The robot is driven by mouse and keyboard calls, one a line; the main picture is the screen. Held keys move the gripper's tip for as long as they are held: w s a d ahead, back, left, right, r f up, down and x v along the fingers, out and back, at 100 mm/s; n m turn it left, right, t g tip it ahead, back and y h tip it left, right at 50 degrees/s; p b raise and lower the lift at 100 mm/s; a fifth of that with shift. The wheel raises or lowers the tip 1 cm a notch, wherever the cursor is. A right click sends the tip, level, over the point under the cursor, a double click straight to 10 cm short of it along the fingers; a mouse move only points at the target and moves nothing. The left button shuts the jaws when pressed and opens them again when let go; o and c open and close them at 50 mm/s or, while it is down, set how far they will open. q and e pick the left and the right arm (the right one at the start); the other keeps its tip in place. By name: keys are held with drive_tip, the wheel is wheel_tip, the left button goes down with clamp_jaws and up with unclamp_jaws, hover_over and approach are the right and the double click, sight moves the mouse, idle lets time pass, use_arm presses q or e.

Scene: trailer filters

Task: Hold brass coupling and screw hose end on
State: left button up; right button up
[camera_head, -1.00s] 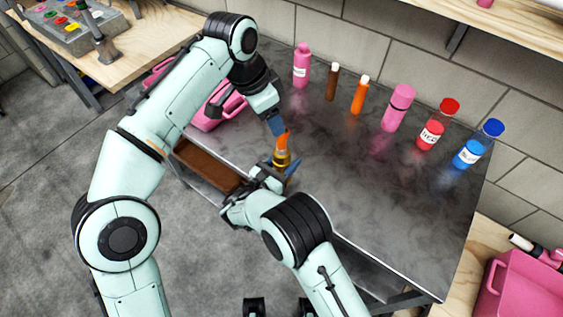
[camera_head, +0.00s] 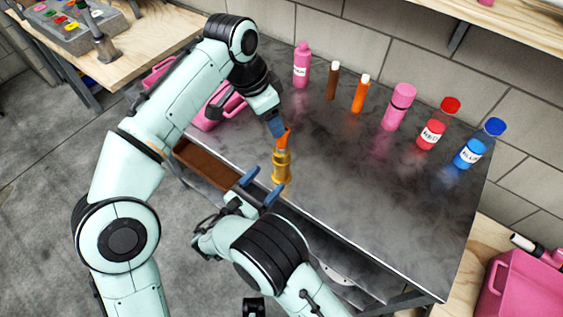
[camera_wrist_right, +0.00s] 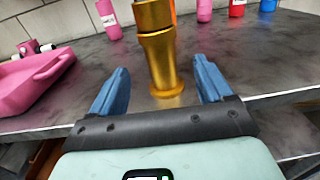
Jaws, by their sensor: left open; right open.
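The brass coupling (camera_head: 281,168) stands upright near the front edge of the metal table; it also shows in the right wrist view (camera_wrist_right: 155,50).
Several bottles stand along the back of the metal table (camera_head: 340,190), including a pink one (camera_head: 399,106) and a blue-capped one (camera_head: 469,153). A pink container (camera_head: 226,108) is at the left, partly behind my left arm. The table's middle right is clear.

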drive_tip(key=v, duration=0.3)
drive_tip(key=shift+s+a, duration=0.3)
idle(0.4)
